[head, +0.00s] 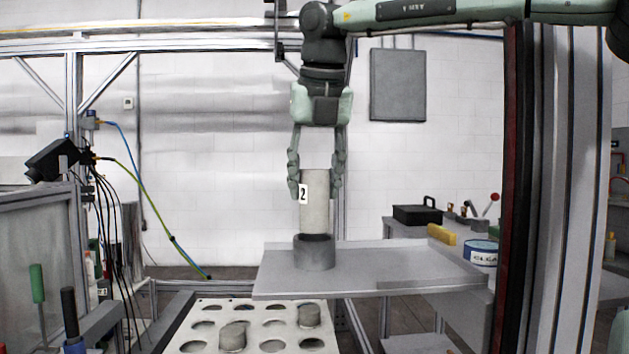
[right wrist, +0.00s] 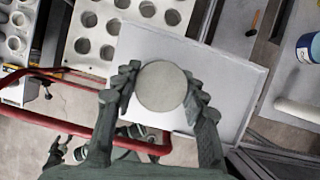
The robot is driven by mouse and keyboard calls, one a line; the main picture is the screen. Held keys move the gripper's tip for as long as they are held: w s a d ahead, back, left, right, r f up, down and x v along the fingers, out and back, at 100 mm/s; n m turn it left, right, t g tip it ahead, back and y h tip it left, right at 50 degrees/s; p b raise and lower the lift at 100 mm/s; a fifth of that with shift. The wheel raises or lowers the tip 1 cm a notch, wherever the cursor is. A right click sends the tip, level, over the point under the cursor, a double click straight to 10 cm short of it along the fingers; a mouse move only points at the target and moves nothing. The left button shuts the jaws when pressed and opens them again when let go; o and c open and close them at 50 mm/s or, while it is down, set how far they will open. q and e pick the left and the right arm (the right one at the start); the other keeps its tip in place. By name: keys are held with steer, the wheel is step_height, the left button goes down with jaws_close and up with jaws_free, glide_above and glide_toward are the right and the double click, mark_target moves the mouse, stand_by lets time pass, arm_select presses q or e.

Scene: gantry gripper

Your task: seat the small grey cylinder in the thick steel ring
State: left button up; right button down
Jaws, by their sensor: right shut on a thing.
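My right gripper (head: 316,192) is shut on a pale grey cylinder (head: 316,210) with a "2" label, held upright. The dark grey thick steel ring (head: 314,256) stands on the grey plate. The cylinder's lower end is at the ring's opening; I cannot tell how far inside it reaches. In the right wrist view the round top of the cylinder (right wrist: 161,87) sits between the fingers of the right gripper (right wrist: 160,92), and the ring is hidden beneath it. My left gripper does not show in the head view.
The grey plate (head: 400,272) is otherwise mostly clear, with a blue-and-white tin (head: 481,253) and a yellow block (head: 441,235) near its right end. Below it, a white tray (head: 185,349) with round holes holds two grey cylinders. A black case (head: 417,215) stands behind.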

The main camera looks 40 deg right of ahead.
mark_target(315, 211)
steer(key=shift+f+b, duration=2)
steer(key=shift+f, duration=0.5)
steer(key=c, duration=0.8)
jaws_free()
steer(key=v, duration=1.2)
steer(key=shift+r, duration=0.1)
